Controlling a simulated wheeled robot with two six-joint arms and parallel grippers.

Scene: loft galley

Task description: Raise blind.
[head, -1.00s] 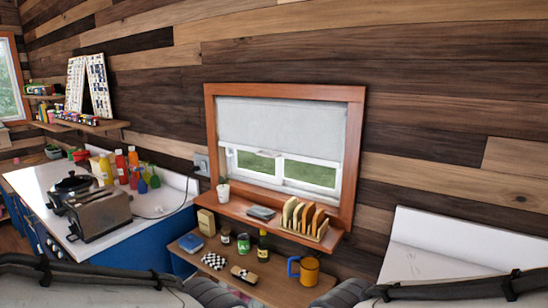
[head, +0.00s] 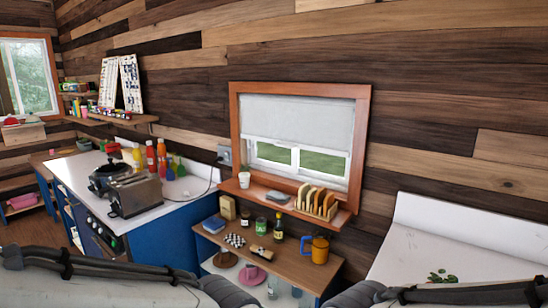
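The white roller blind (head: 297,120) hangs in the upper part of the orange-brown framed window (head: 363,130). Its bottom edge is around the middle of the window, and the white sash and green outdoors show below it. I see no cord or chain clearly. Only my arm links show along the bottom edge of the head view. Both grippers are out of view, and nothing is seen touching the blind.
Below, a wooden shelf (head: 288,262) bears jars, a bottle and an orange mug (head: 320,249). A counter with a toaster (head: 134,194) stands left; a white surface (head: 440,245) is right.

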